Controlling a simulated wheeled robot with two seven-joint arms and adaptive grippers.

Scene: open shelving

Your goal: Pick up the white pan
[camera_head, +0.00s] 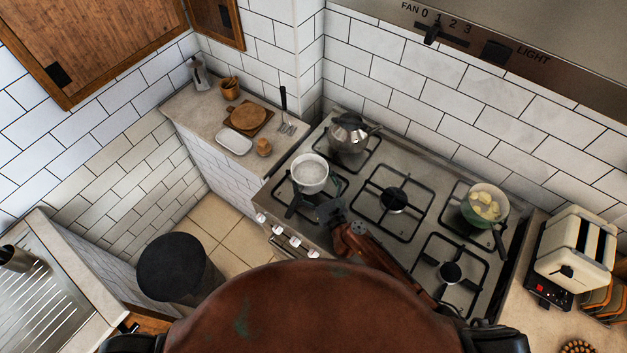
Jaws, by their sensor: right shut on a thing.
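The white pan (310,173) is at the front left burner of the stove, upright, with a pale inside. My right gripper (328,208) is at the pan's near side, low against its edge, with its arm reaching in from the lower right. It is shut on the pan; the exact grip is small and dark, and the handle is hard to make out. I cannot tell whether the pan touches the grate. My left gripper is out of view.
A metal kettle (350,132) stands behind the pan. A green pot (485,206) with yellow pieces sits on the right burner. A toaster (575,248) stands at the right. The left counter holds a board (262,125), a white dish (234,141) and a spatula (284,108).

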